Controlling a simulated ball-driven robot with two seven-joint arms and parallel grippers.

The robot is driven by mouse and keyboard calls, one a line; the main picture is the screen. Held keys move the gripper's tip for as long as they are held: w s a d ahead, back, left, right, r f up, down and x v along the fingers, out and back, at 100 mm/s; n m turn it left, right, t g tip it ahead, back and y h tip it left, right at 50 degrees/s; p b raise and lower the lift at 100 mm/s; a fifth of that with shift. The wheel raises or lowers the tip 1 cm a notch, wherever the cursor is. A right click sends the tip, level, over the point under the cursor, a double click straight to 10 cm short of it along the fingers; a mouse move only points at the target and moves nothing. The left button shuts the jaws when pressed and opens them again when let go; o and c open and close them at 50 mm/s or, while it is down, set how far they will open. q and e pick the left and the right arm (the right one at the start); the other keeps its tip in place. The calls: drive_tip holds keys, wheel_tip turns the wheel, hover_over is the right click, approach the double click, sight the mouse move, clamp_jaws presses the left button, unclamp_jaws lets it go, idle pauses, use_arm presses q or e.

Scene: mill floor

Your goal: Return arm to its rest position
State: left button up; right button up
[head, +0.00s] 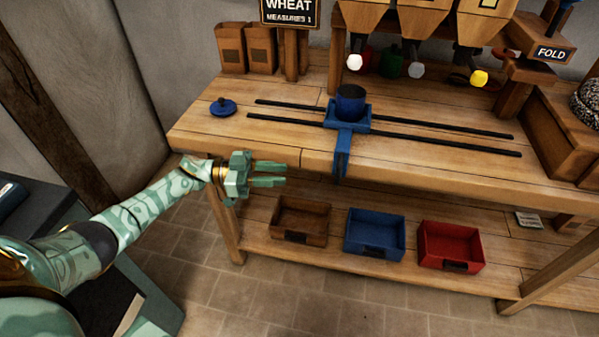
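My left arm reaches in from the left, pale green with gold bands. Its gripper (268,175) is held in front of the front edge of the wooden workbench (225,138), above the lower shelf. Its two green fingers point right with a narrow gap between them, and nothing shows between them. My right arm and gripper are out of the picture.
On the bench, a blue carriage (348,140) holding a dark blue cup (351,101) sits on two black rails. A blue lid (223,107) lies left. Brown (300,220), blue (375,233) and red (450,245) bins stand on the shelf below.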

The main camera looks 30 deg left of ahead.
use_arm(q)
drive_tip(key=shift+s+a, duration=0.25)
drive_tip(key=shift+a, duration=0.35)
drive_tip(key=s+f+n+t+y+p, duration=0.1)
drive_tip(key=s+f+n+t+y, duration=0.2)
drive_tip(key=f, duration=0.5)
drive_tip(key=s+f+n+t+y, duration=0.1)
drive_tip(key=f+n+t+y, duration=0.2)
drive_tip(key=f, duration=0.5)
drive_tip(key=s+a+f+n+g+y+p, duration=0.1)
drive_tip(key=s+f+n+g+y, duration=0.25)
drive_tip(key=s+f+y, duration=0.85)
drive_tip(key=s+d+f+g, duration=0.2)
drive_tip(key=s+f+g, duration=0.1)
drive_tip(key=s, duration=0.9)
drive_tip(key=s+d+f+g+h, duration=0.1)
drive_tip(key=s+f, duration=0.5)
drive_tip(key=s, duration=0.7)
drive_tip(key=s+d+f+g, duration=0.2)
drive_tip(key=s+f+g, duration=0.2)
drive_tip(key=s, duration=0.8)
drive_tip(key=shift+s+d+f+g+h+p, duration=0.25)
drive_tip(key=shift+d+f+g+h+p, duration=0.15)
drive_tip(key=shift+g, duration=0.65)
